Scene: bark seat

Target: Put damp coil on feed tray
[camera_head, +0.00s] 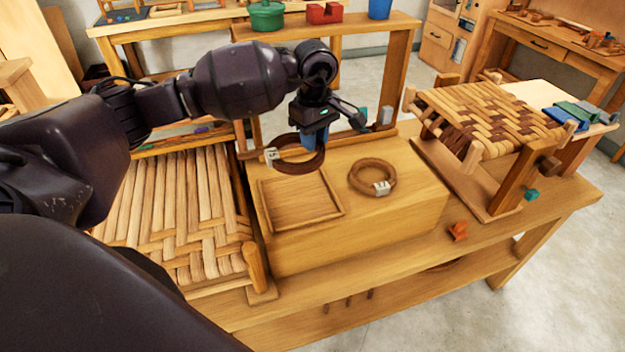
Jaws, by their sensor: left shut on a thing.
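My left gripper (311,138) is shut on a dark brown coil (300,170), which has a pale tag on its left side. The gripper hides part of the coil's upper edge. The coil hangs over the far side of a shallow square wooden tray (300,224), which looks empty and sits on the left of a wooden block; the exact gap between coil and tray is hard to tell. A second, lighter brown coil (373,163) with a pale tag lies on the block, right of the tray. My right gripper is not in view.
The wooden block (420,205) stands on a workbench (540,215). A slatted, partly woven seat (185,200) is at left, a woven stool (480,115) at right. A small orange piece (458,231) lies near the bench's front edge. The block's front right top is clear.

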